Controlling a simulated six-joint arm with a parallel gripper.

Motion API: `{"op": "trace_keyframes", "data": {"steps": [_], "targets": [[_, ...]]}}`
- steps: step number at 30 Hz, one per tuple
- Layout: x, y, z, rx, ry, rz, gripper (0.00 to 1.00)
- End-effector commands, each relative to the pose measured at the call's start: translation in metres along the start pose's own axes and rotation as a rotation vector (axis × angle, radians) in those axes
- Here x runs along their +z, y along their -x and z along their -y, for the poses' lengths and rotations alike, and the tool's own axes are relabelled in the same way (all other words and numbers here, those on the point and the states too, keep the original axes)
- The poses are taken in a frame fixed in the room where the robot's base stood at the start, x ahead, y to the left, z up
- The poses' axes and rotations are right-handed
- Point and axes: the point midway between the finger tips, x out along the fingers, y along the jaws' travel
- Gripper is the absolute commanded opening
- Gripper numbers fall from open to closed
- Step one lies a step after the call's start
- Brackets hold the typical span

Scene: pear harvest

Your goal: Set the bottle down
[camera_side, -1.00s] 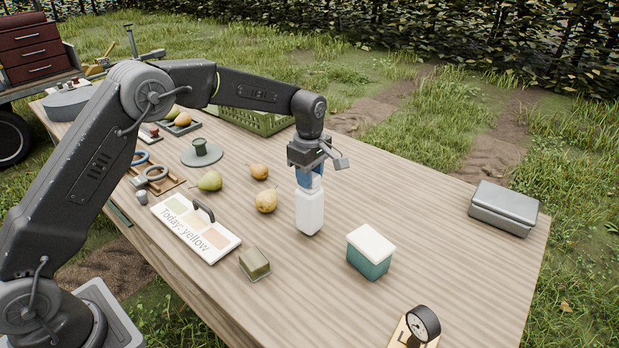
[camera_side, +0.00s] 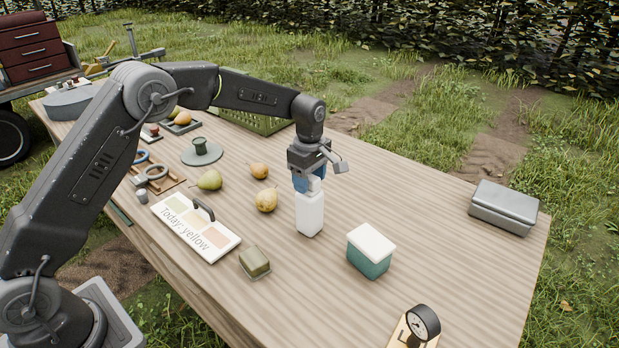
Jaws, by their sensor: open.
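The white bottle (camera_side: 310,214) stands upright on the wooden table, near its middle. Its lower body shows clearly and its top is partly hidden by my gripper. My gripper (camera_side: 309,184) points down right above the bottle, with its blue fingers around or just over the bottle's neck. The fingers are open. I cannot tell whether a finger still touches the bottle.
A teal box with a white lid (camera_side: 370,250) stands to the right of the bottle. A yellow pear (camera_side: 266,200) lies close on the left. A "Today: yellow" board (camera_side: 195,228), a greenish block (camera_side: 254,262) and a gauge (camera_side: 421,324) are nearer. The right side of the table is mostly clear.

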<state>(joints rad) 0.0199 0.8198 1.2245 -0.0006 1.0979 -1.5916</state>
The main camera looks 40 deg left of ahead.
Motion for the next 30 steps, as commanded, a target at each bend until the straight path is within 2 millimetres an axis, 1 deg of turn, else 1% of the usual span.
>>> {"op": "trace_keyframes", "data": {"steps": [2,5,15,18,23,30], "targets": [[0.0,0.005,0.0,0.002,0.0,0.0,0.57],[0.0,0.019,-0.001,0.005,0.0,0.0,0.57],[0.0,0.089,-0.001,0.005,-0.001,0.001,0.57],[0.0,0.104,-0.001,0.004,-0.001,0.001,0.57],[0.0,0.119,0.0,0.001,-0.001,0.002,0.57],[0.0,0.125,0.001,0.003,-0.006,0.002,0.57]]}}
